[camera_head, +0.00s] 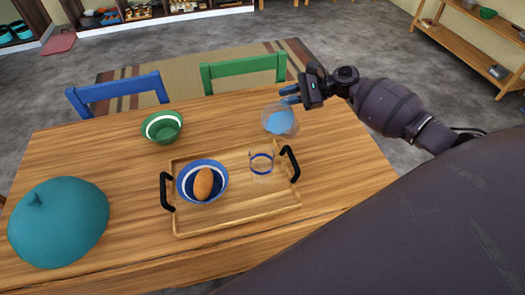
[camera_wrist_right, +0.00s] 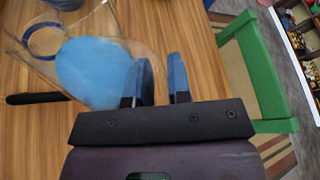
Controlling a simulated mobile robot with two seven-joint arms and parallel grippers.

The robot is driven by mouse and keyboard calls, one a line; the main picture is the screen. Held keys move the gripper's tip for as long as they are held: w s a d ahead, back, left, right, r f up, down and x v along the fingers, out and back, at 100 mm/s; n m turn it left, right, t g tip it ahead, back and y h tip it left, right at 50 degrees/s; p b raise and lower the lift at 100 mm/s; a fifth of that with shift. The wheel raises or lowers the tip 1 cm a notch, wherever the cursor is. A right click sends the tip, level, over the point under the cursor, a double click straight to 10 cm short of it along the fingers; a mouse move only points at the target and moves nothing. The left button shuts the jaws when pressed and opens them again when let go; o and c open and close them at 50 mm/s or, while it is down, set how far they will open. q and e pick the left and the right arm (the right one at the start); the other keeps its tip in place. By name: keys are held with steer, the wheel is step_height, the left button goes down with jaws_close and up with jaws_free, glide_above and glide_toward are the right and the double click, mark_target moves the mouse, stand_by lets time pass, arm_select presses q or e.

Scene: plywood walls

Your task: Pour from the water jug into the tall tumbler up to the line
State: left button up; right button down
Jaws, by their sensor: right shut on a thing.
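The water jug (camera_head: 279,120) is clear with blue water in it and stands at the table's back right, beyond the tray. It also shows in the right wrist view (camera_wrist_right: 92,72). My right gripper (camera_head: 291,95) is shut on the jug at its far side; its blue fingers (camera_wrist_right: 160,80) show close against the jug in the wrist view. The tall tumbler (camera_head: 261,163) is clear with a blue line around it and stands upright on the tray's right part. I see no blue water in it. My left gripper is not in view.
The wooden tray (camera_head: 240,212) with black handles also holds a blue bowl (camera_head: 217,189) with a brown oval item (camera_head: 203,184). A green bowl (camera_head: 162,127) and a teal lidded dome (camera_head: 58,222) stand on the table (camera_head: 120,160). Blue and green chairs (camera_head: 243,68) stand behind.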

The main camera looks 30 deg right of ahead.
mark_target(283, 108)
steer(key=shift+a+r, duration=0.1)
steer(key=shift+r, duration=0.15)
steer(key=shift+a+r, duration=0.1)
steer(key=shift+s+a+r+n+h+p, duration=0.15)
steer(key=shift+r+n+h+p, duration=0.2)
steer(key=shift+p, duration=0.15)
steer(key=shift+r, duration=0.1)
steer(key=shift+s+a+r+n+h+p, duration=0.15)
steer(key=shift+a+r+n+h+p, duration=0.1)
steer(key=shift+r+p, duration=0.2)
steer(key=shift+s+a+r+p, duration=0.15)
steer(key=shift+a+r+p, duration=0.15)
steer(key=shift+r, duration=0.2)
steer(key=shift+r+n+h+p, duration=0.3)
steer(key=shift+n+h+p, duration=0.1)
steer(key=shift+h, duration=0.1)
steer(key=shift+s+a+r, duration=0.1)
steer(key=shift+a+r, duration=0.05)
steer(key=shift+r, duration=0.05)
stand_by(0.4)
steer(key=shift+r+t, duration=0.1)
steer(key=shift+t, duration=0.2)
